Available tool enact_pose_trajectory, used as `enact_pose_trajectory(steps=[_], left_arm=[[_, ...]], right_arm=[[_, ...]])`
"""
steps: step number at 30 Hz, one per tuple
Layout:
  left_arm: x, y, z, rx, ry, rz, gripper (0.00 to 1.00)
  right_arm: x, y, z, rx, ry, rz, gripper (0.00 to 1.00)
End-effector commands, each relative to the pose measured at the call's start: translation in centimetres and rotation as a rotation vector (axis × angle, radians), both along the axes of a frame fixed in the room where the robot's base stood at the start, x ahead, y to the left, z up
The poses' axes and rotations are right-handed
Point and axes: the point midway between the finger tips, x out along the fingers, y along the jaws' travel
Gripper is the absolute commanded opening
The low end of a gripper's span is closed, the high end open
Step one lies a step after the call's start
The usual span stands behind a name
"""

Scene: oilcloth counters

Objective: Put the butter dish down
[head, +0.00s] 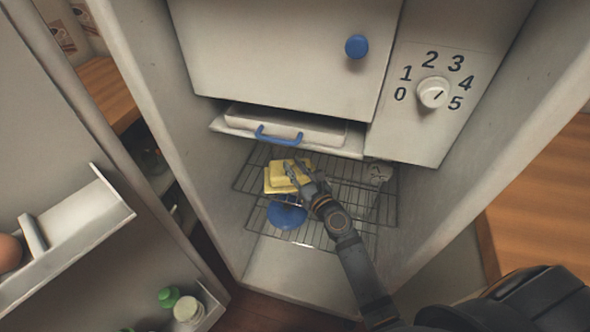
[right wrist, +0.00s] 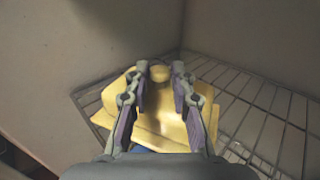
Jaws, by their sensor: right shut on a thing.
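The yellow butter dish (head: 275,184) is inside the open fridge at the wire rack (head: 382,205), towards the rack's left side. It has a wider base and a raised lid with a round knob. My right gripper (head: 298,172) reaches in from the lower right and is shut on the dish. In the right wrist view its fingers (right wrist: 160,72) stand either side of the knob of the butter dish (right wrist: 165,122). The dish looks about level; I cannot tell if its base touches the rack. My left gripper is not in view.
A blue round thing (head: 286,215) is just in front of the dish. A small greyish thing (head: 380,174) is at the rack's right. A drawer with a blue handle (head: 279,138) hangs above. The open door (head: 75,250) is at left. The rack's right side is mostly bare.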

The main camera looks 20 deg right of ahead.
Motion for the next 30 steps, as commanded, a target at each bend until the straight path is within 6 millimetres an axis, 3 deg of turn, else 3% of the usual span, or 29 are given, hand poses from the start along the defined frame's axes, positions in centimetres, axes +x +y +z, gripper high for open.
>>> enact_pose_trajectory(steps=[4, 5, 10, 21, 26, 30], left_arm=[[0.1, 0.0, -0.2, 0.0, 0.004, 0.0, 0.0], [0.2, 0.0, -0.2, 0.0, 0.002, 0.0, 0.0], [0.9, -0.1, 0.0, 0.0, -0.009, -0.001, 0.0], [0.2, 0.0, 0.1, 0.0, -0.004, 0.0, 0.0], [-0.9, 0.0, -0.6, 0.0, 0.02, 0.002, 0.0], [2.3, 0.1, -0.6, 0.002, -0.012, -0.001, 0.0]], right_arm=[[0.0, 0.0, -0.1, 0.0, -0.003, -0.001, 0.0], [0.0, 0.0, -0.3, -0.001, 0.0, 0.0, 0.25], [0.0, 0.0, -0.2, -0.001, 0.0, 0.0, 0.46], [-0.3, -0.1, 0.0, 0.0, 0.001, 0.0, 0.46], [-3.7, -0.7, -0.3, -0.003, 0.004, 0.001, 0.46], [-7.3, -1.4, -0.5, -0.004, 0.003, 0.001, 0.46]])
